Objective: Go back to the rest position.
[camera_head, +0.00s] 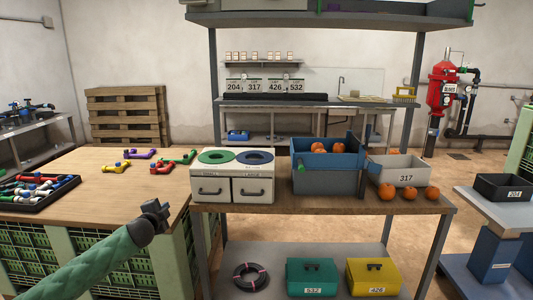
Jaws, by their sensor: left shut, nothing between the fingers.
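My left gripper (156,211) is at the end of a green-sleeved arm that comes in from the lower left. It is shut and empty. It hangs over the front right part of the wooden table, left of the cream two-drawer unit and apart from it. My right gripper does not show.
The wooden table (75,168) holds a black tray (48,207) of pipe parts and several coloured fittings. The second table carries the cream drawer unit (232,189), a blue crate (325,181) with oranges, a grey bin 317 (405,177) and loose oranges (410,193). Boxes stand below.

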